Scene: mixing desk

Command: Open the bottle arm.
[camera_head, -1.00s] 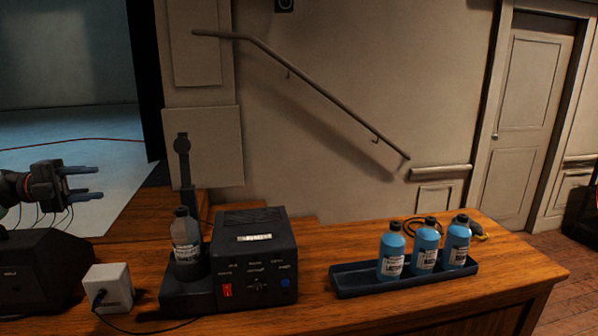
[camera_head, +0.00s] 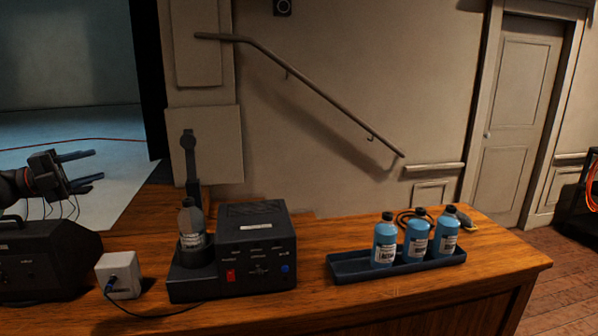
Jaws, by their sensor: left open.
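The bottle arm (camera_head: 189,160) is a dark upright arm with a rounded top. It rises behind a grey, nearly clear bottle (camera_head: 191,222) with a dark cap. The bottle stands upright in a round holder on the black machine (camera_head: 257,250), which has a red switch and a blue button. My left gripper (camera_head: 97,166) is at the left, its two fingers apart and pointing right. It is empty and well to the left of the bottle arm, not touching it. My right gripper is not in view.
Several blue bottles (camera_head: 418,238) stand in a dark tray (camera_head: 345,270) on the right of the wooden desk. A white box (camera_head: 118,273) with a cable and a black case (camera_head: 45,262) are at the left. Bare desk lies between machine and tray.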

